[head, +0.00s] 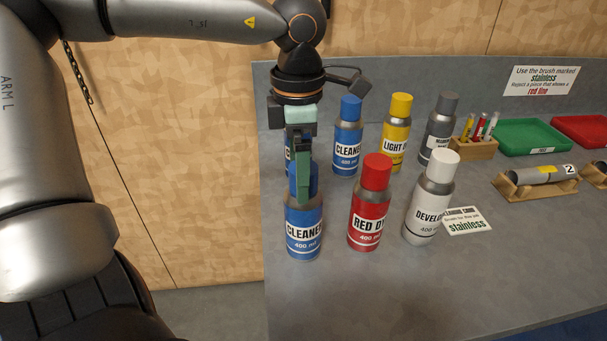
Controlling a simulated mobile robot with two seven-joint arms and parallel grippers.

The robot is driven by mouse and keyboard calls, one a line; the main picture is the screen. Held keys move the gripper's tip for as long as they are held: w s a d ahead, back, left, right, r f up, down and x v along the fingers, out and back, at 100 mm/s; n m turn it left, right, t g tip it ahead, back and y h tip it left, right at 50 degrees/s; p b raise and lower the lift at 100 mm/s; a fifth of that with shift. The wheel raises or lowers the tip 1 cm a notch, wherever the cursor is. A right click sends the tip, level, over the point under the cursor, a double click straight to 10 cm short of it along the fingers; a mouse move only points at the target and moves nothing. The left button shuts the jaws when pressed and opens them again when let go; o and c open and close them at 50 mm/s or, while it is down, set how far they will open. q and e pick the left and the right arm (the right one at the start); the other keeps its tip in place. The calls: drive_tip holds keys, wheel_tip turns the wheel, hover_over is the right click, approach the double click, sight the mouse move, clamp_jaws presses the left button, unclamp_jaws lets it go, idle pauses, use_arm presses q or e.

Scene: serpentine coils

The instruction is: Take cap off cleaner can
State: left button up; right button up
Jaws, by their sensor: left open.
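A blue can (304,232) labelled CLEANER, 400 ml, stands upright at the front left of the grey bench. A second blue CLEANER can (347,153) with a blue cap stands behind to the right. Another blue can (289,153) shows partly behind my left gripper. My right gripper is not in view.
Close by stand a red dye can (370,215), a white developer can (428,212), a yellow can (397,142) and a grey can (437,130). A card (467,221) lies beside the developer. Green (534,137) and red trays sit at back right. The front bench is clear.

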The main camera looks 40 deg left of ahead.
use_arm(q)
drive_tip(key=shift+f, duration=0.35)
drive_tip(key=shift+c, duration=0.2)
drive_tip(key=c, duration=1.3)
